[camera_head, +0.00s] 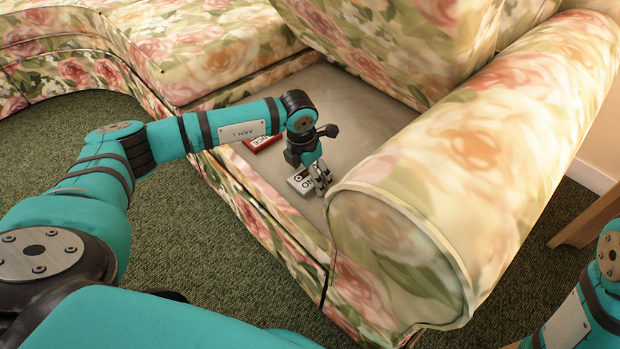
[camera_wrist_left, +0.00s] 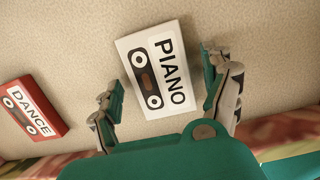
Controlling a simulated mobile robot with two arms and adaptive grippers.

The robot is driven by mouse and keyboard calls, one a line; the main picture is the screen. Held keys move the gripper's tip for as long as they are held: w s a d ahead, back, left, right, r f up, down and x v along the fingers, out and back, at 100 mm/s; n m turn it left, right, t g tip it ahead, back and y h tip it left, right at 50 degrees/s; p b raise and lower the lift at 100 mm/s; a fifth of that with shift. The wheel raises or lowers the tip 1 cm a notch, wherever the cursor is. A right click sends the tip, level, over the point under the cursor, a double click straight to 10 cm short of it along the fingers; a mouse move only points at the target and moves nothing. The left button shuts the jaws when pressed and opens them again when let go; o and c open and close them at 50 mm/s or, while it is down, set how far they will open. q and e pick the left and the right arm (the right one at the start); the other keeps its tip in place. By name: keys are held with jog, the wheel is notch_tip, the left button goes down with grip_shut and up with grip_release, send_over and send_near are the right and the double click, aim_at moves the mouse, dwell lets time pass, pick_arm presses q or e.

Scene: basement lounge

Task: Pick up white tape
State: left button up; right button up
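The white tape (camera_wrist_left: 156,72), a cassette labelled PIANO, lies flat on the bare beige seat base of the sofa. In the head view the white tape (camera_head: 302,184) is partly covered by my left gripper (camera_head: 321,180). In the left wrist view my left gripper (camera_wrist_left: 168,103) is open, with one finger on each side of the tape's near part. The right finger is close to the tape's right edge; the left finger stands apart from it. I cannot tell the gripper's height above the seat. My right gripper is not in view.
A red tape (camera_wrist_left: 31,108) labelled DANCE lies to the left of the white one; it also shows in the head view (camera_head: 262,142). The floral sofa armrest (camera_head: 470,150) rises just right of my left gripper. Green carpet (camera_head: 170,235) lies in front.

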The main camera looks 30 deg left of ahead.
pick_arm(q)
jog(key=c, duration=1.1)
jog(key=shift+o, duration=0.2)
jog(key=shift+r, duration=0.15)
